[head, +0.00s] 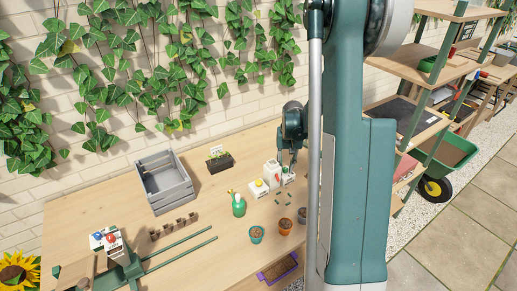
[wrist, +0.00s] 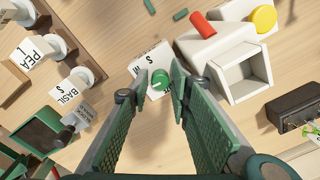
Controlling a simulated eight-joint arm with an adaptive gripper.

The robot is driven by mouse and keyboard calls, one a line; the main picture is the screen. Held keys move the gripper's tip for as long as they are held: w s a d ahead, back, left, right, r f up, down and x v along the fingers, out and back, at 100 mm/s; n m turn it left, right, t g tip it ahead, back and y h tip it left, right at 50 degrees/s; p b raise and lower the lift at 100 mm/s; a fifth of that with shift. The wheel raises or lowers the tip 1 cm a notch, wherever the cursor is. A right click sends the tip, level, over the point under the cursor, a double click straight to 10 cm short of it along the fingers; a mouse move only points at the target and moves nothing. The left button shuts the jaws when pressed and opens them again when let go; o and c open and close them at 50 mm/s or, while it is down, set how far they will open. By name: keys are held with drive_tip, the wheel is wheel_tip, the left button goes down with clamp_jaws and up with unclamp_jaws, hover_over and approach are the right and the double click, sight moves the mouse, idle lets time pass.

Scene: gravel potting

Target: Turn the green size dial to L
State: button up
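The green size dial (wrist: 160,77) sits on a small white block (wrist: 150,62) with black letters around it; an S and what looks like an M are legible. I cannot tell which letter the dial points to. My gripper (wrist: 161,86) is open, its two green fingers on either side of the dial, with a gap showing. In the head view, my gripper (head: 291,155) hangs down over the white block (head: 288,178) at the back of the table; the fingers partly hide it there.
Beside the block stand a white box with a red part (wrist: 203,25) and a yellow button (wrist: 264,18). Small green pieces (wrist: 180,14) lie close by. Cards reading PEA and BASIL (wrist: 66,93) are at left. A grey crate (head: 163,182) and pots (head: 256,234) stand elsewhere on the table.

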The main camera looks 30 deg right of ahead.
sight(285, 169)
drive_tip(key=m+p, duration=0.2)
drive_tip(key=m, duration=0.4)
drive_tip(key=shift+r+p, duration=0.1)
drive_tip(key=shift+p, duration=0.3)
wheel_tip(285, 169, up, 17)
drive_tip(key=s+a+r+n+t+b, duration=0.1)
drive_tip(key=s+a+r+n+b, duration=0.1)
drive_tip(key=a, duration=0.7)
drive_tip(key=s+a+r+n+t+h+b, duration=0.1)
drive_tip(key=s+a+r+n+b, duration=0.2)
drive_tip(key=a, duration=0.7)
drive_tip(key=shift+s+r+t+b, duration=0.35)
drive_tip(key=shift+s+b, duration=0.3)
drive_tip(key=shift+b, duration=0.45)
idle(0.4)
drive_tip(key=s+a+n+t, duration=0.4)
drive_tip(key=s+a+n, duration=0.3)
drive_tip(key=s+a, duration=1)
drive_tip(key=shift+a+f+n+y, duration=0.2)
drive_tip(key=shift+a+n+y, duration=0.1)
drive_tip(key=shift+a, duration=0.5)
